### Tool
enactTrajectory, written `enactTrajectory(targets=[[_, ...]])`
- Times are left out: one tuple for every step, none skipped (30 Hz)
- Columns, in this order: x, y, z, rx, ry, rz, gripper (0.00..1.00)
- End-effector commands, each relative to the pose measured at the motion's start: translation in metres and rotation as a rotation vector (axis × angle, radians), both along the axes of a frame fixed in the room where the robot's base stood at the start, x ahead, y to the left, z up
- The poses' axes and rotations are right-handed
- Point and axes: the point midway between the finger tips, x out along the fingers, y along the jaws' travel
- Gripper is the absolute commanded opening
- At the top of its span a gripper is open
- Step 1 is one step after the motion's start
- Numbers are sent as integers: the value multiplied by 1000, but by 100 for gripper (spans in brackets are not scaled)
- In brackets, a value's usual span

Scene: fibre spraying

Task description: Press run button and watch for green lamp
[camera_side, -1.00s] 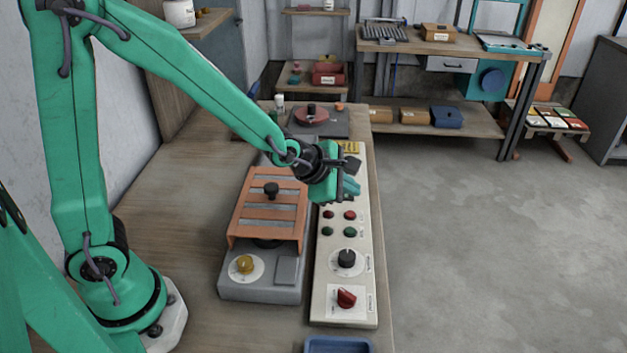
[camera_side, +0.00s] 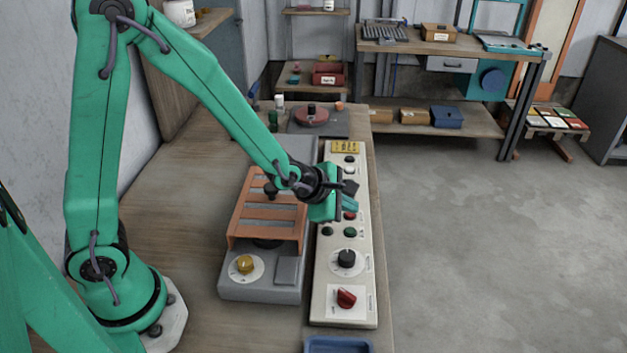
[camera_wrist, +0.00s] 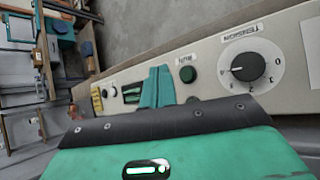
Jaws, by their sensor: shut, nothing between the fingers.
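The control panel (camera_side: 345,275) lies along the bench's right edge. In the wrist view a round green button (camera_wrist: 189,75), beside a RUN label (camera_wrist: 186,59), sits just right of my fingers, apart from them in the picture. In the side view two green round caps, a left one (camera_side: 327,231) and a right one (camera_side: 350,231), look dark; I cannot tell which is a lamp. My gripper (camera_side: 349,206) is shut and empty above the panel, over the red caps; one red cap (camera_side: 350,216) partly shows. It also shows in the wrist view (camera_wrist: 158,87). Height above the panel is unclear.
A black TENSION dial (camera_side: 347,258) and a red switch (camera_side: 346,298) stand nearer on the panel. Left of it is a grey machine (camera_side: 262,289) with an orange slatted cover (camera_side: 267,216) and yellow knob (camera_side: 245,264). A blue tray (camera_side: 338,346) sits in front.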

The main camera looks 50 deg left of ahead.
Motion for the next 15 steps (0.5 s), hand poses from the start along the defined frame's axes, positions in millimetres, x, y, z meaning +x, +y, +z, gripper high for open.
enactTrajectory(targets=[[-1, 0, -7, 1, 3, 0, 0], [-1, 0, -10, 1, 4, 0, 0], [-1, 0, -14, 1, 4, 0, 0], [-1, 0, -17, 1, 3, 0, 0], [-1, 0, -20, 1, 4, 0, 0], [-1, 0, -23, 1, 4, 0, 0], [-1, 0, -25, 1, 3, 0, 0], [-1, 0, -28, 1, 3, 0, 0], [-1, 0, -31, 1, 3, 0, 0], [-1, 0, -32, 1, 3, 0, 0], [-1, 0, -34, 0, 1, 0, 0], [-1, 0, -35, 0, 1, 0, 0], [-1, 0, -37, 0, 1, 0, 0], [-1, 0, -38, 0, 1, 0, 0], [-1, 0, -39, 0, 1, 0, 0]])
